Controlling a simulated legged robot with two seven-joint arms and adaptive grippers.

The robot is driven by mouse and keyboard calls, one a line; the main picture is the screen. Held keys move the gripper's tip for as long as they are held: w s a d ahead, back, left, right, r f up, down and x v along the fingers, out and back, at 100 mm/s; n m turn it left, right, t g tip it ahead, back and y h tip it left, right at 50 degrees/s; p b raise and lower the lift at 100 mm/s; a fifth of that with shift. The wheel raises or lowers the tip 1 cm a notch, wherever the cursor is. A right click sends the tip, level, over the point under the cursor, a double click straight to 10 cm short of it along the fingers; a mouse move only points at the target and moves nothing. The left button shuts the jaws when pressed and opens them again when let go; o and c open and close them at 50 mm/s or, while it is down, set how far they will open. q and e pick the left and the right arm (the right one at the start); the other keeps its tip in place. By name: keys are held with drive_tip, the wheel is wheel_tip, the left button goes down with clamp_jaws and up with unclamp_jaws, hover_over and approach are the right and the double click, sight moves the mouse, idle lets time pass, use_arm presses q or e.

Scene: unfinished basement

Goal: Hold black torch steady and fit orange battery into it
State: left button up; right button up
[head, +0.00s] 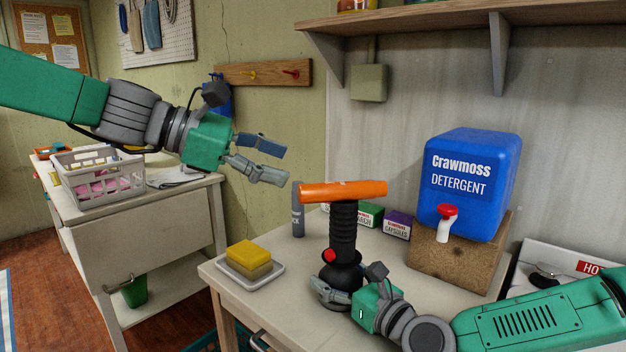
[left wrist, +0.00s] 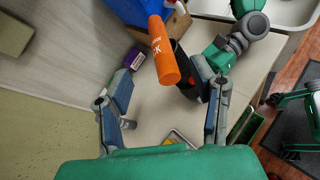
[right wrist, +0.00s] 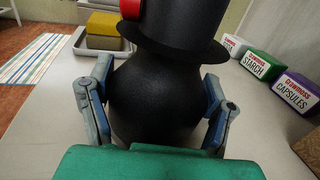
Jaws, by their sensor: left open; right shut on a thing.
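The black torch (head: 343,235) stands upright on the table, with a round base and a red button. My right gripper (head: 343,284) is shut around its bulbous lower part, seen close in the right wrist view (right wrist: 155,100). The orange battery (head: 342,191) lies level across the torch's top end, sticking out on both sides; it also shows in the left wrist view (left wrist: 164,52). Whether it sits in or merely rests on the torch, I cannot tell. My left gripper (head: 286,165) is open and empty, above and left of the battery, apart from it.
A grey cylinder (head: 298,212) stands behind the torch. A soap dish (head: 250,280) with a yellow sponge (head: 249,254) is at the table's left. Small boxes (head: 397,225) and a blue detergent container (head: 468,180) on a block stand behind. The front-centre table is clear.

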sight(331, 184)
use_arm(q)
drive_tip(key=d+r+m+y, duration=0.2)
drive_tip(key=d+m+y, duration=0.15)
drive_tip(key=m, duration=0.75)
drive_tip(key=d+r+m+g+y, duration=0.15)
drive_tip(key=m+y, duration=0.35)
drive_tip(key=m, duration=0.5)
drive_tip(key=d+r+m+y, duration=0.2)
drive_tip(key=d+m+y, duration=0.25)
drive_tip(key=m, duration=0.65)
drive_tip(key=shift+y, duration=0.4)
drive_tip(key=x, duration=1.1)
drive_tip(key=shift+w+f, duration=0.25)
drive_tip(key=shift+w, duration=0.15)
drive_tip(key=shift+w+r, duration=0.1)
clamp_jaws()
